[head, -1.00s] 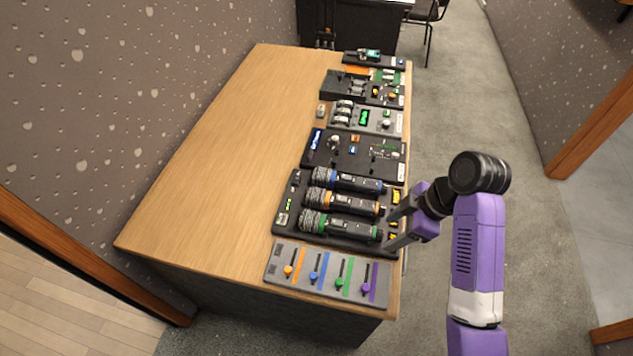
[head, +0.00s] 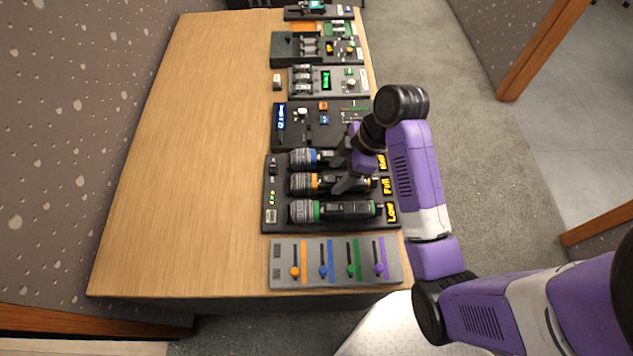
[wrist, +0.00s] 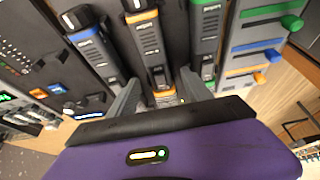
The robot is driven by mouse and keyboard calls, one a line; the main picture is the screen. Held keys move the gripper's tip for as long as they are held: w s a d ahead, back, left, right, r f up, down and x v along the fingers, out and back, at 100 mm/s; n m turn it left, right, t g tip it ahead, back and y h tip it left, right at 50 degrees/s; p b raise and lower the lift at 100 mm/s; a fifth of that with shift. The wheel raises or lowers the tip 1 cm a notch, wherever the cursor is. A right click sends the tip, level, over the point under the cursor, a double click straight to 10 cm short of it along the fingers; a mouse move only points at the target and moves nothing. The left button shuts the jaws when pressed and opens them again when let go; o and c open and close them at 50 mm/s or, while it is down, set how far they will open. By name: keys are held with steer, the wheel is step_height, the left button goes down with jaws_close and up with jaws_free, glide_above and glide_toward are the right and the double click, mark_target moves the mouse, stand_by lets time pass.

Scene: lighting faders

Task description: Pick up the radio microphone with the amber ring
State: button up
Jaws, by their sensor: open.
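The radio microphone with the amber ring (head: 314,182) lies in the middle of three microphones on a dark charging tray (head: 270,228). The blue-ringed microphone (head: 310,157) lies beyond it and the green-ringed one (head: 325,211) nearer. My gripper (head: 345,170) is open over the amber microphone's body, its fingers on either side. In the wrist view the amber-ringed microphone (wrist: 148,42) runs down between the fingers of my gripper (wrist: 158,95), with the blue one (wrist: 95,50) left and the green one (wrist: 205,30) right. Whether the fingers touch it, I cannot tell.
A grey fader panel (head: 312,280) with orange, blue, green and purple sliders sits at the near edge. Dark and grey control panels (head: 295,140) line the table beyond the tray. The left part of the wooden table (head: 190,150) is clear.

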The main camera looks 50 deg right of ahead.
mark_target(335, 179)
steer(key=shift+x, duration=2)
steer(key=shift+s+d, duration=0.1)
steer(key=shift+d, duration=0.1)
jaws_close()
